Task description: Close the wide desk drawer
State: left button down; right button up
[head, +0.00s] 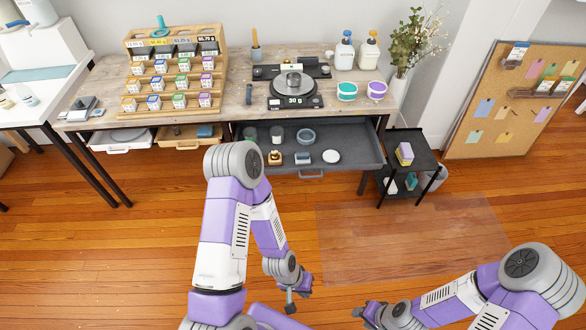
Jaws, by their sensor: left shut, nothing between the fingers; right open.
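The wide desk drawer (352,142) is dark grey and stands pulled out under the middle of the wooden desk. Its front handle (312,175) faces me. Inside lie several small items, among them a grey ring (306,136), a white disc (331,156) and small jars. My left gripper (290,306) is shut and empty, low over the floor in front of the drawer and apart from it. My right gripper (358,312) is open and empty, near the bottom edge, further from the drawer. My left arm covers the drawer's left front corner.
The desk top (235,100) holds a wooden rack (178,70), a scale (290,85), tubs and pump bottles. Two shallower drawers, white (122,140) and wooden (185,138), stand open at left. A black side table (412,150) stands close right of the wide drawer. Floor in front is clear.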

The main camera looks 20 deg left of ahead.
aim_at(356, 140)
jog(key=z, duration=0.45)
jog(key=i, duration=1.5)
jog(key=u, duration=0.95)
